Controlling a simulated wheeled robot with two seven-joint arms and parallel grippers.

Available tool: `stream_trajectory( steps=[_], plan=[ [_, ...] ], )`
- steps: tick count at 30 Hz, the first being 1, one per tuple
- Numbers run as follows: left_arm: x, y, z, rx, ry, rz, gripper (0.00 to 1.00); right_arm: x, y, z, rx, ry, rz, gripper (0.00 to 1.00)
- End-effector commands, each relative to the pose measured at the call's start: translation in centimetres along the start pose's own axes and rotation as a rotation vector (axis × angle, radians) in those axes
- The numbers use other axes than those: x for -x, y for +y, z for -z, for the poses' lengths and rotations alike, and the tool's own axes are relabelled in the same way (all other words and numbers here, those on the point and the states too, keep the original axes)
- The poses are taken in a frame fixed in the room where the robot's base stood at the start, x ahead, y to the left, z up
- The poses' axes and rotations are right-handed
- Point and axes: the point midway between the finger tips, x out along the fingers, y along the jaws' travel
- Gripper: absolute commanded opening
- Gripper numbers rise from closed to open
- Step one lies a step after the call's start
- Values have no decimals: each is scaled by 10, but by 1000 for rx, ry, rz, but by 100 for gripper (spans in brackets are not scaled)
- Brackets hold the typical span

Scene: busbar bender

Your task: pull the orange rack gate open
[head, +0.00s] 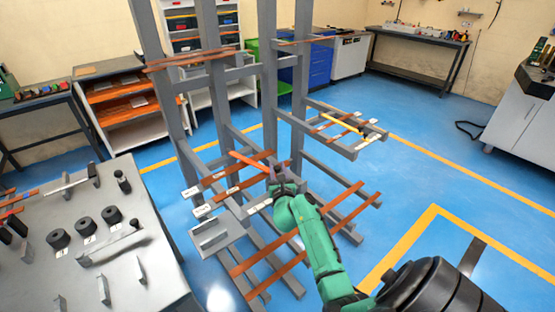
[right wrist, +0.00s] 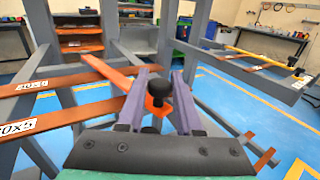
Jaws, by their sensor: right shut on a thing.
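The orange rack gate (head: 245,159) is a bright orange bar on the grey rack, at the middle of the head view. In the right wrist view the gate (right wrist: 135,97) runs up to a black knob (right wrist: 157,90) at its near end. My right gripper (head: 273,174) is at that end of the gate, with its purple fingers (right wrist: 160,78) on either side of the knob and shut on it. The gripper hides the knob in the head view. My left gripper is not in view.
The grey rack (head: 215,100) has arms carrying copper bars (head: 228,180) close around my right gripper. A grey bench (head: 130,270) stands at left. Blue floor (head: 400,195) is open at right.

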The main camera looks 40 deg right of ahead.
Motion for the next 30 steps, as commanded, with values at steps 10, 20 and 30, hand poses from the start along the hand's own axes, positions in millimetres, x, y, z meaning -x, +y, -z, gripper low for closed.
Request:
stream_trajectory(
  steps=[10,20,30],
  plan=[
    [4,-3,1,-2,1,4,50,1,0,4,-4,7,-21,0],
    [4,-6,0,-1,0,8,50,1,0,4,-3,6,-19,64],
    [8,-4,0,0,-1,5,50,34,-1,4,-1,9,-19,64]
  ],
)
